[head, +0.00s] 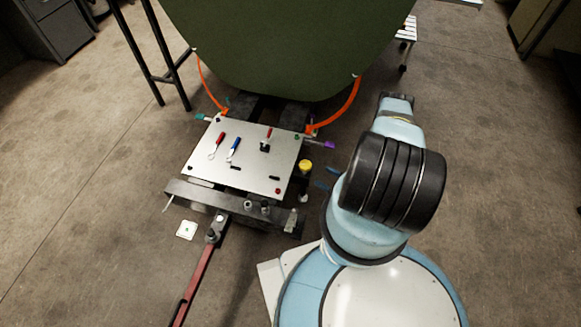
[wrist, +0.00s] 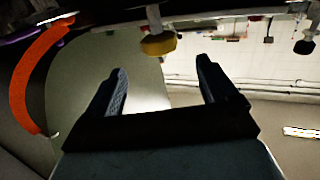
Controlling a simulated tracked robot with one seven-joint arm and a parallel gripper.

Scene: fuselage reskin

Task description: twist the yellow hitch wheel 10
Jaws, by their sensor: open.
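The yellow hitch wheel (head: 305,166) sits at the right edge of the hitch, beside a pale plate (head: 207,170). In the wrist view the yellow wheel (wrist: 158,44) hangs from a stem at the top, because the picture is turned over. My gripper (wrist: 161,74) is open and empty. Its two dark fingers are spread apart, with the wheel beyond their tips and roughly midway between them. They do not appear to touch it. In the head view my arm hides most of the gripper.
The plate carries red-handled (head: 220,138) and blue-handled (head: 236,144) levers. Orange hoses (head: 348,105) run from the green body (head: 280,45) to the hitch. A purple-ended lever (head: 329,145) sticks out near the wheel. A red bar (head: 196,277) extends toward the front. Floor is clear at left.

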